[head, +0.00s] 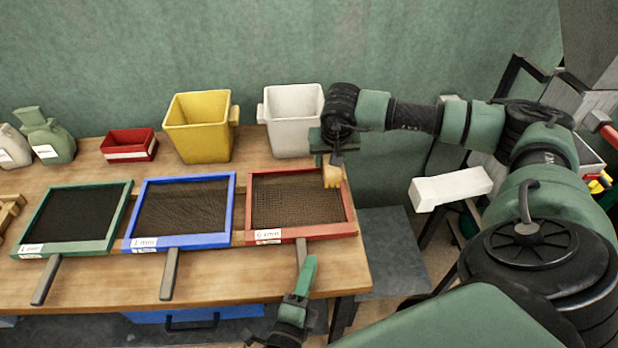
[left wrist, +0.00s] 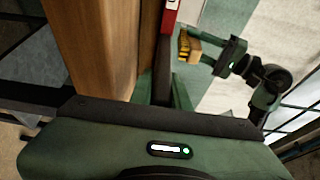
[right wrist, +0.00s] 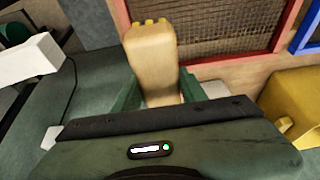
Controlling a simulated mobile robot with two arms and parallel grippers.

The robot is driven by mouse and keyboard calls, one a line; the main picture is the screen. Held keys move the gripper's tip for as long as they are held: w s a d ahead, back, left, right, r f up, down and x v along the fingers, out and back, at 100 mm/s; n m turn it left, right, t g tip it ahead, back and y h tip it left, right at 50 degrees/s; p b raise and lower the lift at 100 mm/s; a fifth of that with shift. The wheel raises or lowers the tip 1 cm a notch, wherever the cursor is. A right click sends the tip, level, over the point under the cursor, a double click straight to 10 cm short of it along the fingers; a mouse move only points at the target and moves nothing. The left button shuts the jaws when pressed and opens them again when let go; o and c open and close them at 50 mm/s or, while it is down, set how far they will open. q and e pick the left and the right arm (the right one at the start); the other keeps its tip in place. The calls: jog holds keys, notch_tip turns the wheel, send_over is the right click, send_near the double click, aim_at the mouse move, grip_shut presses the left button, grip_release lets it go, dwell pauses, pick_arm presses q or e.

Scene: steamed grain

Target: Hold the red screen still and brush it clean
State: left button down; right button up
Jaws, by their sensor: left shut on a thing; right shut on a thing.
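The red screen (head: 348,210) is a red-framed sieve with brown mesh, lying at the right end of the table. Its dark handle (head: 301,250) points toward me over the front edge. My left gripper (head: 304,274) is shut on that handle; in the left wrist view the handle (left wrist: 162,75) runs between its fingers. My right gripper (head: 335,158) is shut on a brush with a wooden body and yellow bristles (head: 333,178), at the screen's far right corner. The brush (right wrist: 150,62) fills the middle of the right wrist view. I cannot tell whether the bristles touch the mesh.
A blue screen (head: 188,246) and a green screen (head: 62,249) lie to the left. Behind stand a yellow bin (head: 200,135), a white bin (head: 292,125) and a small red box (head: 128,146). The table ends just right of the red screen.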

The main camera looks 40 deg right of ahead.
dwell(0.4)
pick_arm(q)
jog(key=c, duration=1.3)
grip_release()
jog(key=shift+o, duration=0.2)
jog(key=v, duration=1.2)
